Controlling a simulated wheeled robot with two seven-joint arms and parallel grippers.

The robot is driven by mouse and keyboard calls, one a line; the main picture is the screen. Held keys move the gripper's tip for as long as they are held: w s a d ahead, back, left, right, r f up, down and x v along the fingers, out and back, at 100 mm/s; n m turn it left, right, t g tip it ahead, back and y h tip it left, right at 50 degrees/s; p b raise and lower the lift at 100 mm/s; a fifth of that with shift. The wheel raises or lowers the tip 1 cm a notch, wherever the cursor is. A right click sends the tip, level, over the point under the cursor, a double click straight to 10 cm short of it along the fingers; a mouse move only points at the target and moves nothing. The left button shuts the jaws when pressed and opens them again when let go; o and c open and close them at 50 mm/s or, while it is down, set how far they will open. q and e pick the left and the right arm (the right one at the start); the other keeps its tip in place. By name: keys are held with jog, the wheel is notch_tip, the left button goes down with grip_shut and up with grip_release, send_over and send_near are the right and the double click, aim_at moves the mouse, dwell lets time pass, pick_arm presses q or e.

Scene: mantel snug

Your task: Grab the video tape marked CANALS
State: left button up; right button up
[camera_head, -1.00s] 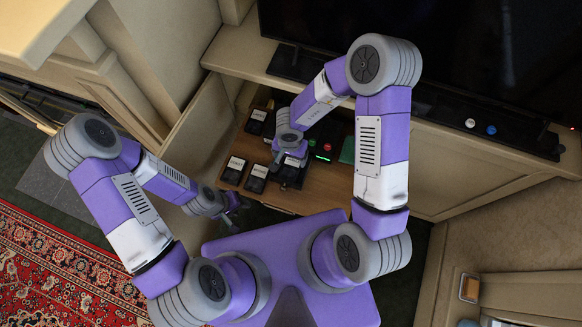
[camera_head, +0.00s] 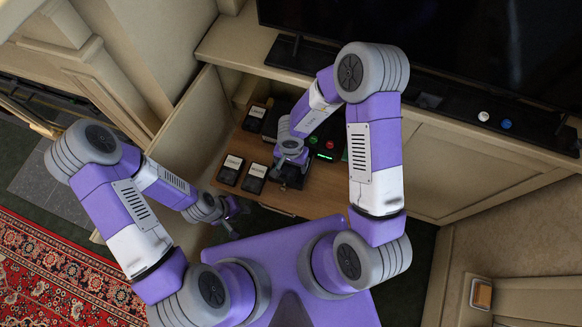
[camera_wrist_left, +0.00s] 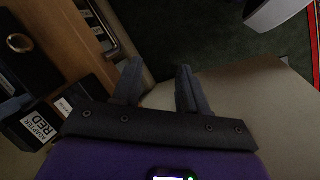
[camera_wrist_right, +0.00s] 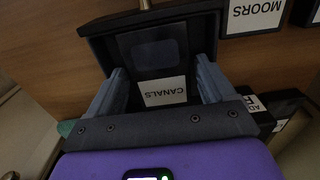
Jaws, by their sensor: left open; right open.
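The video tape marked CANALS (camera_wrist_right: 163,91) is a black case with a white label, seen upside down in the right wrist view. My right gripper (camera_wrist_right: 158,78) is open, with one finger on each side of this tape. I cannot tell whether the fingers touch it. In the head view my right gripper (camera_head: 288,165) is low over the wooden drawer, and it hides much of the tape. My left gripper (camera_head: 231,215) is open and empty, outside the drawer's front left. It also shows open in the left wrist view (camera_wrist_left: 158,80).
A tape marked MOORS (camera_wrist_right: 253,14) lies close to the CANALS tape. Another tape (camera_head: 257,117) lies farther back. A dark device with red and green lights (camera_head: 325,146) sits right of my right gripper.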

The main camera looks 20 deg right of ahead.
jog(key=shift+r, duration=0.1)
jog(key=c, duration=0.9)
